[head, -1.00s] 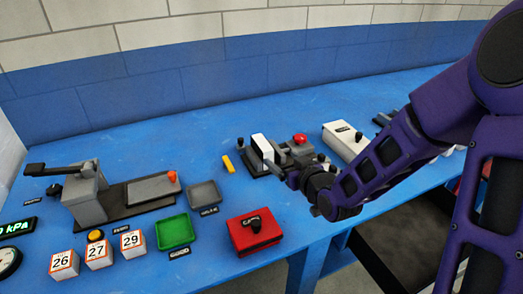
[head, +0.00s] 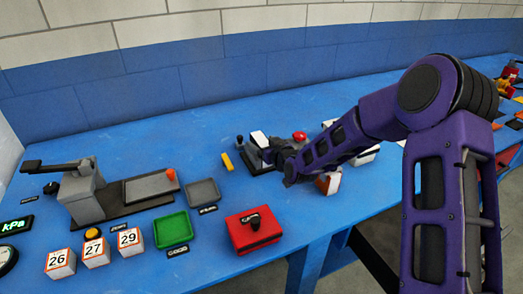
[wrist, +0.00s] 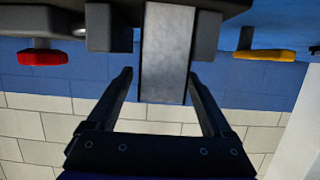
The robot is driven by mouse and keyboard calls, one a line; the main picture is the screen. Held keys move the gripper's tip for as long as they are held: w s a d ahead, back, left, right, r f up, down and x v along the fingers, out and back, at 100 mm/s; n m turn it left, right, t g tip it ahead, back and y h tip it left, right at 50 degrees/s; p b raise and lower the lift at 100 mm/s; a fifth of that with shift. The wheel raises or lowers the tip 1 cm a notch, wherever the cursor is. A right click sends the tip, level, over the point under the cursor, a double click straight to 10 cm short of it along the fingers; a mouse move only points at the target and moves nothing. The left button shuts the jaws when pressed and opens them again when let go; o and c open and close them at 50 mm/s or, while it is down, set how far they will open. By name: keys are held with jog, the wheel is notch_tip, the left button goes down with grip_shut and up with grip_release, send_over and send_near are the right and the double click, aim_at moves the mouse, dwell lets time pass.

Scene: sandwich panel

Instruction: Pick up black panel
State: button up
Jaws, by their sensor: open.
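In the wrist view a flat grey-faced panel with dark side edges (wrist: 167,50) stands between two dark blocks of a fixture. I see no clearly all-black panel; this may be the one. My gripper (wrist: 160,75) is open, with one finger on each side of the panel's end. Whether either finger touches it I cannot tell. In the head view a white-topped block (head: 259,138) stands in the black fixture (head: 262,164). My gripper's dark end (head: 286,160) is just right of it, its fingers hidden or too small to make out.

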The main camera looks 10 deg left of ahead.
jog(key=shift+w+a+f, duration=0.15)
jog(key=shift+w+a, duration=0.25)
grip_shut()
